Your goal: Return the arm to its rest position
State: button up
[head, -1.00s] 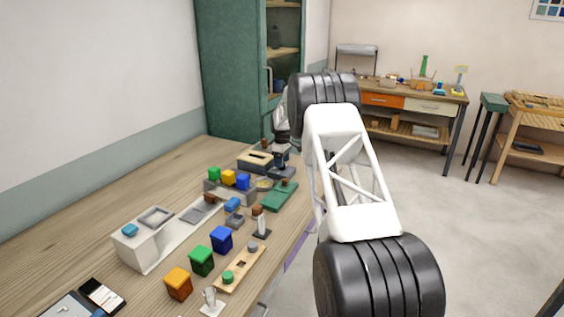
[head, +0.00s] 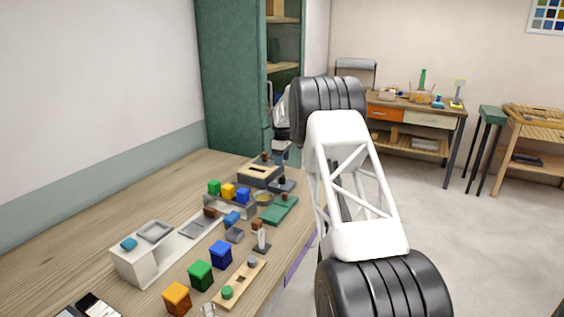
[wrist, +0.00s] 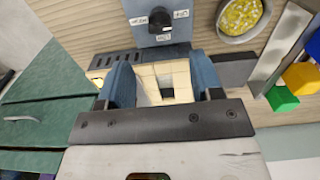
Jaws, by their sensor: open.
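My gripper (head: 281,157) is above the far end of the wooden bench (head: 120,215), beside the tan slotted box (head: 258,176). In the wrist view my gripper (wrist: 163,80) shows two blue fingers spread apart, with nothing held between them. A pale slotted wooden surface shows beyond the gap, below the fingers. My white lattice arm link and black ribbed joints fill the right middle of the head view.
Green, yellow and blue blocks (head: 228,191), a bowl of yellow bits (wrist: 238,14) and a labelled grey-blue device (wrist: 160,25) are nearby. A green cabinet (head: 232,75) stands behind the bench. Open floor (head: 460,230) lies to the right.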

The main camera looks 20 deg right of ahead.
dwell(0.3)
jog(key=s+a+r+m, duration=0.2)
jog(key=s+a+r, duration=0.2)
jog(key=s+r, duration=0.55)
jog(key=s+a+r+m+t, duration=0.1)
jog(key=s+a+r, duration=0.35)
jog(key=s, duration=0.95)
jog(key=s+a+r+m, duration=0.2)
jog(key=s+a+r, duration=0.2)
jog(key=s+r, duration=0.55)
jog(key=s+a+f+m, duration=0.1)
jog(key=s+a+f, duration=0.1)
jog(key=s, duration=1.2)
jog(key=s+a+f+m+t, duration=0.1)
jog(key=s+f, duration=0.4)
jog(key=s, duration=1)
jog(key=s+a+f+m, duration=0.2)
jog(key=s+a+f, duration=0.1)
jog(key=s, duration=1.1)
jog(key=shift+s+a+f+t, duration=0.15)
jog(key=shift+a+t, duration=0.1)
jog(key=shift+t, duration=0.05)
